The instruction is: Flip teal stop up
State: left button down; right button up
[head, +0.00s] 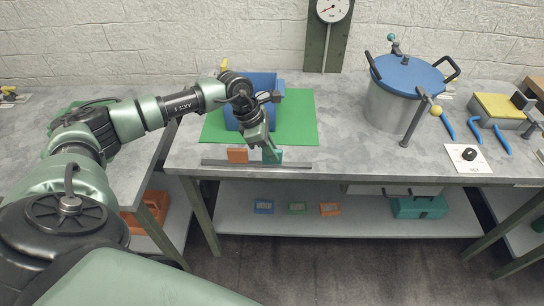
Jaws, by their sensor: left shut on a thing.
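The teal stop (273,155) stands upright at the rail (256,164) along the bench's front edge. My left gripper (261,146) comes down on it from behind and above, and its jaws are shut on it. The fingertips partly cover the stop's top. An orange stop (237,155) stands upright on the same rail, a little to the left and apart from the teal one. My right gripper is not in view.
To the right are a pot with a blue lid (408,74), a dial card (467,157) and blue tools (475,130). The bench between mat and pot is clear.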

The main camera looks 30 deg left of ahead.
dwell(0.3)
pick_arm(q)
jog(key=c, duration=1.4)
grip_release()
jog(key=shift+c, duration=0.2)
jog(key=shift+a, duration=0.1)
jog(key=b+v, duration=0.1)
jog(key=v, duration=0.6)
jog(key=shift+a+r+b, duration=0.1)
jog(key=shift+r+b, duration=0.2)
jog(key=shift+r, duration=0.05)
